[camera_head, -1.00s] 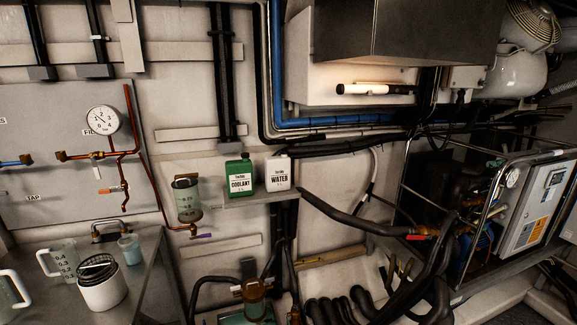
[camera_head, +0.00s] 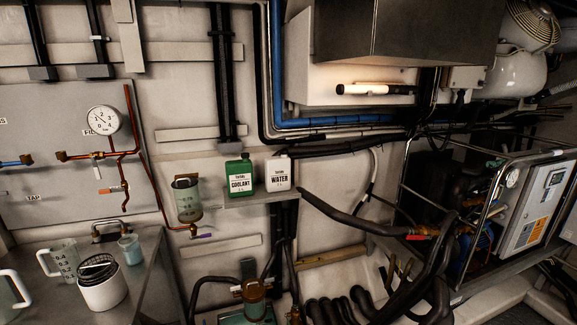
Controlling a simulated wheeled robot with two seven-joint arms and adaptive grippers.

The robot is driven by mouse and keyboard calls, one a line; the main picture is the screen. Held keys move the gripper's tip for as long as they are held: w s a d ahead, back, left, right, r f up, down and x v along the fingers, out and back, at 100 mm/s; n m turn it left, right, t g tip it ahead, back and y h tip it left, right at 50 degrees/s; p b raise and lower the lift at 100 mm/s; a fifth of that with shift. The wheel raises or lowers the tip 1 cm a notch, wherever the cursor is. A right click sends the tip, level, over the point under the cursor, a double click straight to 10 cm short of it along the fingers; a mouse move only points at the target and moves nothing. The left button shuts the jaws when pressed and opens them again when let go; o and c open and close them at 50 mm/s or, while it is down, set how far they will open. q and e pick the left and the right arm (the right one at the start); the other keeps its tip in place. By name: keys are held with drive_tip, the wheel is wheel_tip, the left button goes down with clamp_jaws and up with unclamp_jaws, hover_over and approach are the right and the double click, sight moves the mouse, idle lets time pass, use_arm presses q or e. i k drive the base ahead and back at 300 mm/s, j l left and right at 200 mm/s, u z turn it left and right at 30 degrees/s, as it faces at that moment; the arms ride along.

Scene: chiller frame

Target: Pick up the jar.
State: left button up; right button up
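Several vessels are in view, and I cannot tell for certain which one is the jar. A white round pot with a dark slatted top (camera_head: 102,288) stands on the metal bench at the lower left. A clear measuring jug with a white handle (camera_head: 64,261) stands just behind it. A small bluish cup (camera_head: 130,249) is to its right. A clear graduated cylinder with a dark rim (camera_head: 187,200) is mounted on the wall above a brass fitting. Neither of my grippers shows in this view.
A green coolant bottle (camera_head: 240,177) and a white water bottle (camera_head: 279,173) stand on a narrow wall shelf (camera_head: 240,200). Dark hoses (camera_head: 345,215) fill the lower middle. A metal-framed machine (camera_head: 525,215) stands at the right.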

sight(131, 250)
drive_tip(key=u, duration=1.25)
